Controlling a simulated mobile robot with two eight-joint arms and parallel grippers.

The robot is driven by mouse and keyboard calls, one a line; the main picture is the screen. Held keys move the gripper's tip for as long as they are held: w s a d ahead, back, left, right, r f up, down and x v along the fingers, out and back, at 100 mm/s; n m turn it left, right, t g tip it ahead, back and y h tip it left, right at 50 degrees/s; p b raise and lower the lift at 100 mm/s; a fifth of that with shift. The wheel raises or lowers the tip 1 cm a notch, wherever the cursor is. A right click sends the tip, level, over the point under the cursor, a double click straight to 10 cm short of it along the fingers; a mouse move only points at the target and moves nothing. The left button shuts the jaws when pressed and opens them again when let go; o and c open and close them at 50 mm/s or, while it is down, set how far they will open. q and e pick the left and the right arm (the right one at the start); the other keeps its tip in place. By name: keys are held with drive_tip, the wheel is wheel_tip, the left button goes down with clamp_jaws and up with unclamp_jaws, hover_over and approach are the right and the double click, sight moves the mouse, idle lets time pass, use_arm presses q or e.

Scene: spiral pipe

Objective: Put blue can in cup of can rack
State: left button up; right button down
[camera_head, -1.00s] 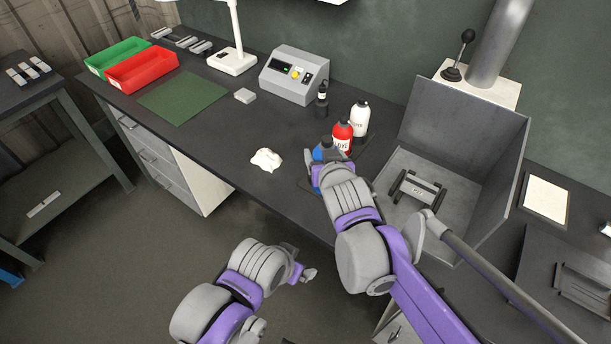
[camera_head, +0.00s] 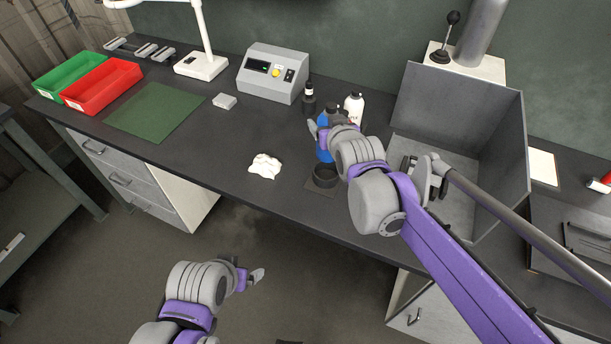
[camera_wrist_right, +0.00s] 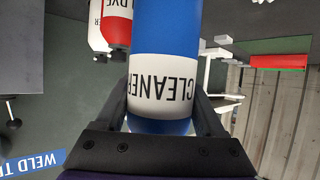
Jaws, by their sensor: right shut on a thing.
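The blue can (camera_head: 324,153) is upright in my right gripper (camera_head: 322,131), above or just behind the black cup of the can rack (camera_head: 325,176). The cup looks empty. In the right wrist view the blue can (camera_wrist_right: 167,35), with its white CLEANER label, stands between the fingers of my right gripper (camera_wrist_right: 165,100), shut on it. The gap between can bottom and cup is hard to judge. My left gripper (camera_head: 257,277) is empty, low in front of the bench; its jaw opening is too small to tell.
A red can (camera_wrist_right: 117,22) shows in the wrist view. A crumpled white cloth (camera_head: 265,166) lies left of the rack. A grey metal enclosure (camera_head: 455,115) stands to the right.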

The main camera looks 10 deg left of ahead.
use_arm(q)
drive_tip(key=shift+s+a+f+b, duration=0.15)
drive_tip(key=shift+a+f+b, duration=0.15)
drive_tip(key=shift+f+b, duration=0.35)
use_arm(e)
drive_tip(key=f, duration=1)
drive_tip(key=shift+w+d, duration=0.1)
drive_tip(key=shift+w, duration=0.1)
use_arm(q)
drive_tip(key=shift+f, duration=0.1)
use_arm(e)
drive_tip(key=shift+c, duration=1.3)
unclamp_jaws()
drive_tip(key=shift+f, duration=0.1)
